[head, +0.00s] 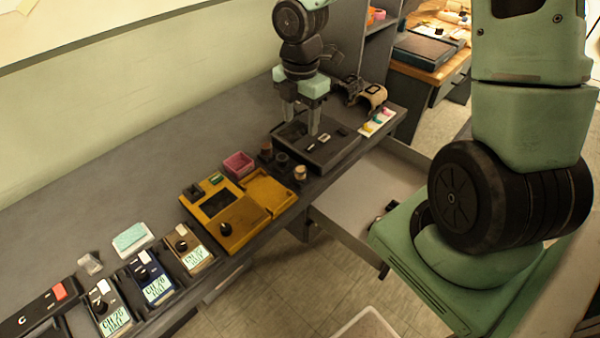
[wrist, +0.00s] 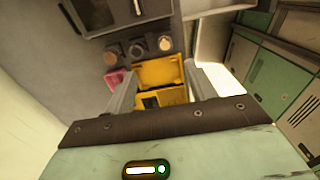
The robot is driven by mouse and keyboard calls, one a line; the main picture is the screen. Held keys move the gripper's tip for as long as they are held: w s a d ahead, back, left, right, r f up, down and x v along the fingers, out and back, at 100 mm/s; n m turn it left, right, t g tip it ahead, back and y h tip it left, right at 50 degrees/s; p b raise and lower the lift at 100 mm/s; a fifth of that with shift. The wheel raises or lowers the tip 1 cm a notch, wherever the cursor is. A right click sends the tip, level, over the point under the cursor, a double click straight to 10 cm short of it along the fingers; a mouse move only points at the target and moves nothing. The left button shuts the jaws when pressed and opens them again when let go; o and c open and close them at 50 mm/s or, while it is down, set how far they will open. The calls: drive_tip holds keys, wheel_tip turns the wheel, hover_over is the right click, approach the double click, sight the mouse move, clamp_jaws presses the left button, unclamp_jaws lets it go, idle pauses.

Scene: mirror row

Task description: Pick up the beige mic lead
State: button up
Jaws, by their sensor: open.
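A beige curved object (head: 373,97), which looks like the beige mic lead, lies near the far right end of the grey bench, beside a similar black one (head: 346,90). Its fine shape is too small to tell, and I cannot make it out in the wrist view. My gripper (head: 301,120) points down over the dark tray (head: 345,155), left of the beige object and apart from it. Its fingers are spread with nothing seen between them. In the wrist view, the fingers (wrist: 160,82) frame the yellow case below.
Small round pots (head: 282,159) and a yellow case (head: 212,208) stand left of the dark tray. A white card with coloured pieces (head: 377,122) lies at the bench's right edge. A drawer (head: 350,198) stands open below.

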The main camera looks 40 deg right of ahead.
drive_tip(key=b, duration=0.1)
hover_over(300, 169)
drive_tip(key=f, duration=0.6)
drive_tip(key=w+f, duration=0.1)
drive_tip(key=f, duration=0.1)
drive_tip(key=shift+d+f, duration=0.4)
drive_tip(key=f, duration=0.3)
drive_tip(key=s+f+b, duration=0.1)
drive_tip(key=shift+a+f, duration=0.3)
drive_tip(key=shift+a, duration=0.1)
drive_tip(key=shift+f, duration=0.4)
drive_tip(key=c, duration=1.1)
